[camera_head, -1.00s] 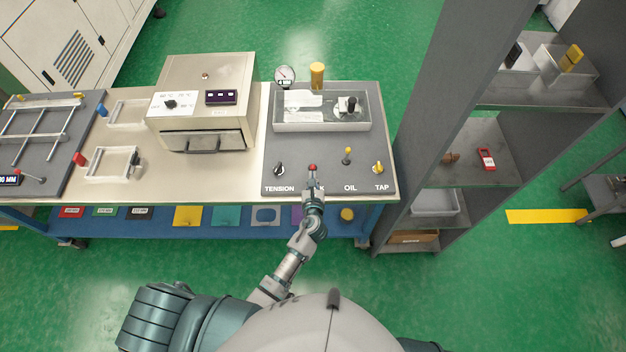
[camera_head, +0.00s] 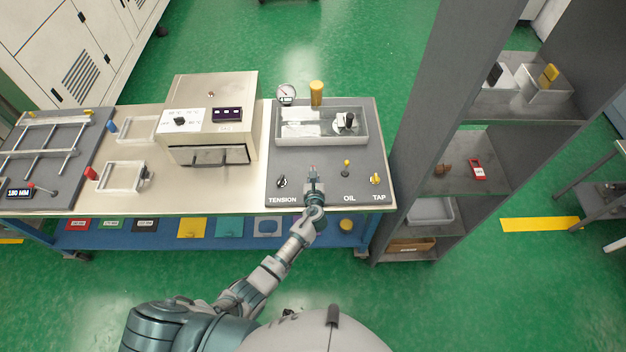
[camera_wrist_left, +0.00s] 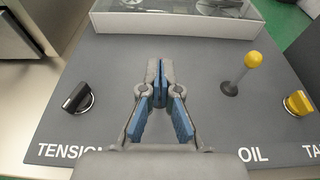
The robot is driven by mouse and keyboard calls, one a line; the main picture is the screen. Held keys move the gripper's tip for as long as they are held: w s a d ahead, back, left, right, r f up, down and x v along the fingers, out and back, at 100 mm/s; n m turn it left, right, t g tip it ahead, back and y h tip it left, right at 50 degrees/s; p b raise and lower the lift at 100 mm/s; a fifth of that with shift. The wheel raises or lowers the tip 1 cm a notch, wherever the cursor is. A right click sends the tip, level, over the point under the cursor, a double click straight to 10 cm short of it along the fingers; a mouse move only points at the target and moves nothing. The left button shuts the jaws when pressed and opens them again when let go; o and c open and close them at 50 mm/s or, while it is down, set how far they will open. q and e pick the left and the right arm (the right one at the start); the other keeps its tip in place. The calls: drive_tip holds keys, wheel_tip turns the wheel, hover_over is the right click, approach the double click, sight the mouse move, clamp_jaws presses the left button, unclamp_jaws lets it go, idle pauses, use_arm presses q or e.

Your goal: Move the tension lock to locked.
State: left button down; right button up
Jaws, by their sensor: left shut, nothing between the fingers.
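The grey control panel (camera_head: 328,192) on the bench carries the tension lock between the TENSION knob and the OIL lever. My left gripper (camera_head: 313,172) is over that spot, shut and empty, and hides the lock and most of its label. The black TENSION knob (camera_head: 282,182) is left of the gripper and also shows in the wrist view (camera_wrist_left: 77,97). My right gripper is out of view.
The yellow-tipped OIL lever (camera_head: 346,164) and yellow TAP knob (camera_head: 377,180) are close on the right. A clear-walled tray (camera_head: 322,140), a gauge (camera_head: 287,94) and a yellow cylinder (camera_head: 317,93) are behind. A heater box (camera_head: 210,120) stands left, grey shelves (camera_head: 465,185) right.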

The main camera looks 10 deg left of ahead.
use_arm(q)
drive_tip(key=shift+w+a+r, duration=0.15)
drive_tip(key=shift+w+r, duration=0.1)
drive_tip(key=shift+w, duration=0.85)
drive_tip(key=shift+w+a, duration=0.15)
drive_tip(key=shift+w, duration=0.4)
drive_tip(key=shift+w+a, duration=0.15)
drive_tip(key=shift+w, duration=0.35)
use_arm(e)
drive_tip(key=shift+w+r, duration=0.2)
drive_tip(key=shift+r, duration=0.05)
use_arm(q)
drive_tip(key=shift+w, duration=0.1)
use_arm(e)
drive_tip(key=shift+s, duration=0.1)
use_arm(q)
drive_tip(key=shift+w, duration=0.15)
drive_tip(key=shift+a, duration=0.1)
